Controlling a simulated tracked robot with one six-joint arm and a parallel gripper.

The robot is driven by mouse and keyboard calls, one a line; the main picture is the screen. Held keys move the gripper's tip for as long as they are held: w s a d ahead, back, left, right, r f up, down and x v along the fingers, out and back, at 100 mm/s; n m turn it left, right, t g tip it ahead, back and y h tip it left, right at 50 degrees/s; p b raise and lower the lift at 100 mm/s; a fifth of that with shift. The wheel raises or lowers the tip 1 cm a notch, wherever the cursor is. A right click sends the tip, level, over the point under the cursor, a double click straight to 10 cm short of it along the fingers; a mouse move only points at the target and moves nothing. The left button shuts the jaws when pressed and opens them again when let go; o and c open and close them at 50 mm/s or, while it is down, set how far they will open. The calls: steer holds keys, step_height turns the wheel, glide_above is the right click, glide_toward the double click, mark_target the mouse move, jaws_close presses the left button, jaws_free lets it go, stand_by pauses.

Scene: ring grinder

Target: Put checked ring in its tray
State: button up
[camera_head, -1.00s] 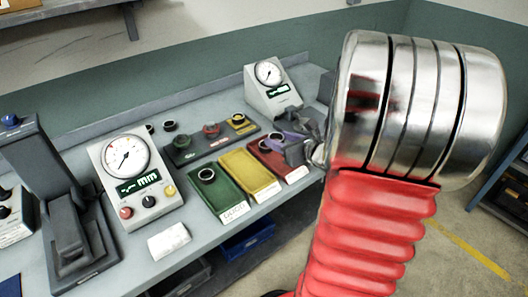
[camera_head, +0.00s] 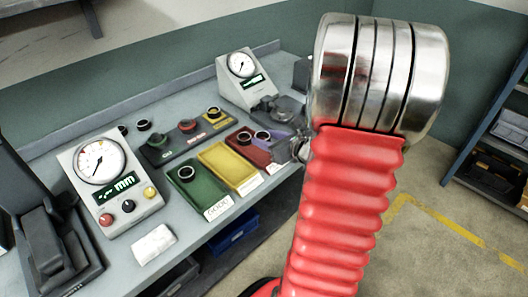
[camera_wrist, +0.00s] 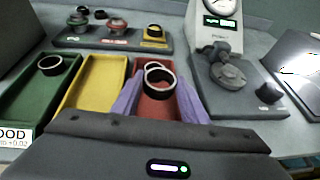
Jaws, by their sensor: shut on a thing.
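My gripper (camera_head: 268,138) has purple fingers and is shut on a dark ring with a pale rim (camera_wrist: 161,90). In the wrist view the held ring is between the fingers, over the red tray (camera_wrist: 157,105). A second ring (camera_wrist: 153,65) shows just behind it, partly hidden, at the red tray; in the head view it is left of the held ring. The yellow tray (camera_wrist: 95,82) is empty. The green tray (camera_head: 202,190), labelled GOOD, holds one dark ring (camera_head: 186,173). I cannot tell how high the held ring is above the red tray's floor.
A dark stand with green, red and yellow stations (camera_head: 187,135) lies behind the trays. A dial gauge with buttons (camera_head: 101,165) stands left, another gauge (camera_head: 243,75) behind right. A grey fixture (camera_wrist: 228,75) sits right of the red tray. A white block (camera_head: 153,243) is near the front edge.

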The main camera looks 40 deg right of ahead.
mark_target(266, 158)
steer(key=shift+f, duration=0.8)
steer(key=shift+f, duration=2.1)
steer(key=shift+f, duration=0.1)
steer(key=o, duration=0.9)
steer(key=shift+o, duration=0.2)
steer(key=v, duration=1.2)
